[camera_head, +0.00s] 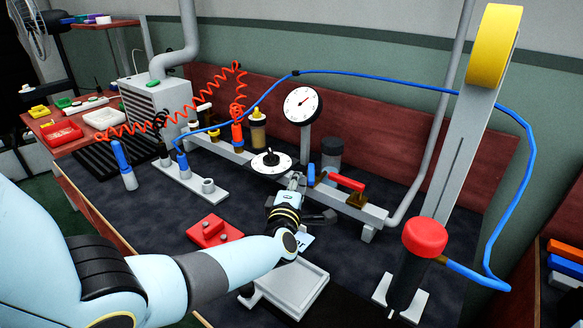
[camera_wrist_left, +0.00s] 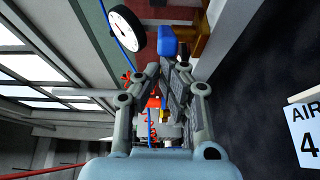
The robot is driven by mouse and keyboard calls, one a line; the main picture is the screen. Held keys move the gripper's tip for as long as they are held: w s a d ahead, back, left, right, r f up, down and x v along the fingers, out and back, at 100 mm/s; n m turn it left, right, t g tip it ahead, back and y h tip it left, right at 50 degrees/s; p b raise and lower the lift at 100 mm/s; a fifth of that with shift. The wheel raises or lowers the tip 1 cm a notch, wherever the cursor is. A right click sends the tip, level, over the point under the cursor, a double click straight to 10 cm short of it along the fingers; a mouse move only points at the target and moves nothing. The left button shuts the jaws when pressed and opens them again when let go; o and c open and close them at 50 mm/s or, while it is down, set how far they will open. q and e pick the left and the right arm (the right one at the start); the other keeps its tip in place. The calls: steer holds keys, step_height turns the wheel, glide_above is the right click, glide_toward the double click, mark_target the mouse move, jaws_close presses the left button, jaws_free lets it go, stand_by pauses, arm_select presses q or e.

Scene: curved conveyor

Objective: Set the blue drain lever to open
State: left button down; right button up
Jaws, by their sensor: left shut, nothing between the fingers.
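The blue drain lever (camera_head: 311,175) is a short blue handle that appears to stand upright on the grey pipe bar, left of a red lever (camera_head: 346,182). My left gripper (camera_head: 296,180) is shut and empty, just left of the blue lever in the head view. In the left wrist view the blue handle (camera_wrist_left: 167,40) lies just beyond the shut fingertips (camera_wrist_left: 161,68). I cannot tell whether they touch it. The lever's lower part is partly hidden by the gripper. My right gripper is not in view.
A white-faced gauge (camera_head: 301,105) and a white dial (camera_head: 271,161) stand behind the gripper. A red-capped post (camera_head: 425,237) with a blue hose is at the right. A red block (camera_head: 213,231) and a grey tray (camera_head: 309,292) lie nearer.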

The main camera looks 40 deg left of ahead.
arm_select(q)
steer(key=shift+w+d+n+g+y, duration=0.3)
steer(key=shift+d+n+g+y, duration=0.55)
steer(key=shift+y, duration=0.35)
steer(key=shift+w+d, duration=0.1)
steer(key=shift+d, duration=0.05)
